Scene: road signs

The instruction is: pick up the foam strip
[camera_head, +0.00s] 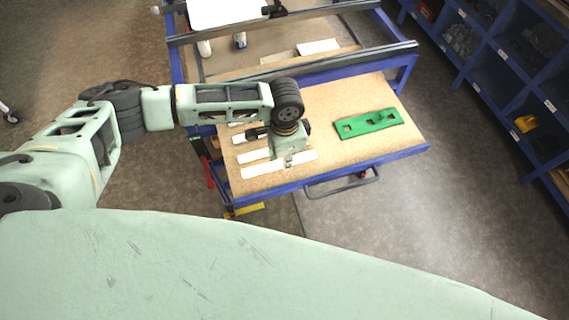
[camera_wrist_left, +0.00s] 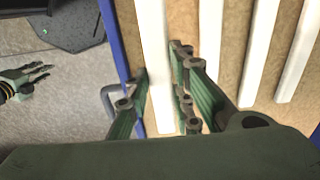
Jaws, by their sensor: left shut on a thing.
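Several white foam strips lie side by side on the wooden table top. The one nearest the front edge, the foam strip (camera_head: 258,170), is in my left gripper (camera_head: 288,163). In the left wrist view the fingers of that gripper (camera_wrist_left: 160,110) are on both long sides of this strip (camera_wrist_left: 154,50), shut on it. The strip looks flat on or very close to the board; I cannot tell if it is lifted. My right gripper (camera_wrist_left: 38,76) shows small at the left of the wrist view, away from the table; its fingers are too small to judge.
The other white strips (camera_head: 252,155) lie just behind. A green plate with cut-outs (camera_head: 369,124) lies on the right of the blue-framed table (camera_head: 410,152). A metal rail (camera_head: 300,62) crosses behind. Blue shelves with bins (camera_head: 480,45) stand at the right.

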